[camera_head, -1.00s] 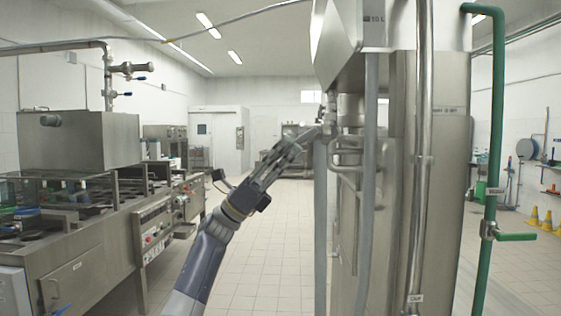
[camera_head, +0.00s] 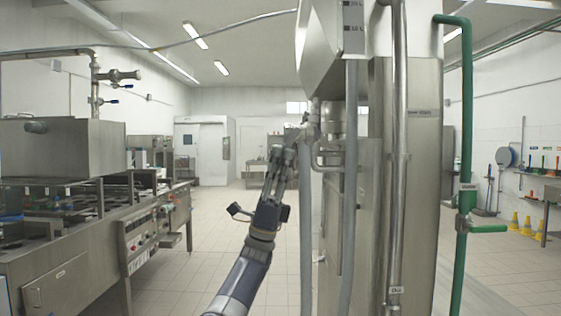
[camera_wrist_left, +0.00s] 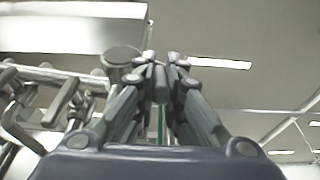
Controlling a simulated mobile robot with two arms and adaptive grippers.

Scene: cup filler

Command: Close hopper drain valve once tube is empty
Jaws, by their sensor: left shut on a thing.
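The hopper (camera_head: 322,45) is a steel body at the upper middle of the head view. Its drain valve (camera_head: 311,120) sits below, with a short grey handle (camera_head: 293,134) pointing left. My left gripper (camera_head: 283,152) reaches up to this handle and is shut on it. In the left wrist view, a grey piece (camera_wrist_left: 160,82) shows between the fingers. A grey vertical tube (camera_head: 350,190) runs down beside the valve, below a strip with litre marks (camera_head: 352,28). I cannot tell whether liquid is in it. My right gripper is out of view.
A green pipe with a green lever (camera_head: 488,229) stands to the right of the steel cabinet (camera_head: 424,180). A steel machine (camera_head: 85,245) fills the left side. The tiled floor (camera_head: 210,215) between is clear. Yellow cones (camera_head: 526,226) stand at far right.

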